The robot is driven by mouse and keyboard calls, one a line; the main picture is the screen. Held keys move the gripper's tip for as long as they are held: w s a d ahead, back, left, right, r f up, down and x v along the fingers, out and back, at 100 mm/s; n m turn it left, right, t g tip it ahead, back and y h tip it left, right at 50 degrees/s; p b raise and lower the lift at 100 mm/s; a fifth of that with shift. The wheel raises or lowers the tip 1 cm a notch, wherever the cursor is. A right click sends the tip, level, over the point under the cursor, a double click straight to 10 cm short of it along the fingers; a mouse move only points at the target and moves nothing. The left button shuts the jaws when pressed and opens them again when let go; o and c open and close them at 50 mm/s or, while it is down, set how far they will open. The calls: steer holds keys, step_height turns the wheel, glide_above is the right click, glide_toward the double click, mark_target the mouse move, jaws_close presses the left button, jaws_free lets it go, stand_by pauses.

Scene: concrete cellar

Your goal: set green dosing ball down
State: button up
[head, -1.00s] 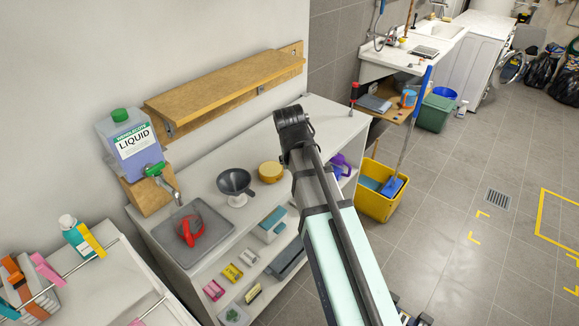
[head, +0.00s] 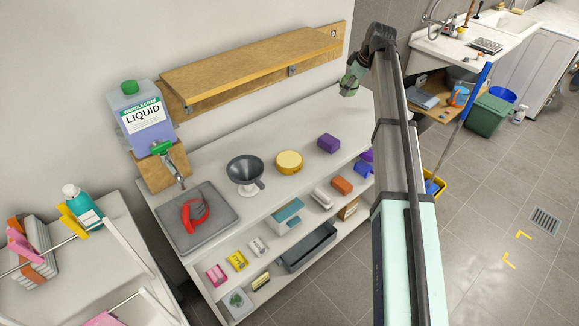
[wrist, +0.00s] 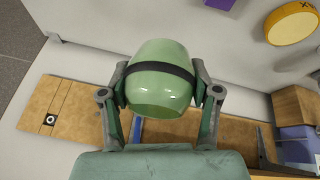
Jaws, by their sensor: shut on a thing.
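The green dosing ball (wrist: 160,90) is a rounded pale green vessel with a dark band around its middle. It fills the centre of the wrist view. My gripper (wrist: 161,84) is shut on it, one finger on each side. In the head view my gripper (head: 351,79) hangs from the end of the arm, over the back right part of the white counter (head: 335,112). The ball is small and hard to make out there, and I cannot tell its exact height above the counter.
A purple block (head: 328,143), a yellow round tin (head: 289,162) and a grey funnel (head: 244,172) stand on the counter. A grey tray (head: 226,218) holds a red item (head: 194,214). A wooden shelf (head: 250,66) runs along the wall. The counter's back right is bare.

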mark_target(338, 132)
steer(key=shift+w+r+n, duration=0.2)
steer(key=shift+w+n, duration=0.4)
steer(key=shift+w, duration=0.15)
steer(key=shift+a+f, duration=0.1)
steer(key=shift+f, duration=0.25)
step_height(338, 132, down, 19)
steer(key=p, duration=0.5)
steer(key=shift+p, duration=0.3)
steer(key=shift+f, duration=0.2)
steer(key=o, duration=1)
steer(key=shift+r, duration=0.1)
steer(key=b+v, duration=0.1)
steer(key=v, duration=0.3)
steer(key=b+v, duration=0.1)
steer(key=v, duration=0.3)
steer(key=b+v, duration=0.1)
steer(key=v, duration=0.3)
steer(key=shift+w+d, duration=0.1)
steer(key=shift+d, duration=0.25)
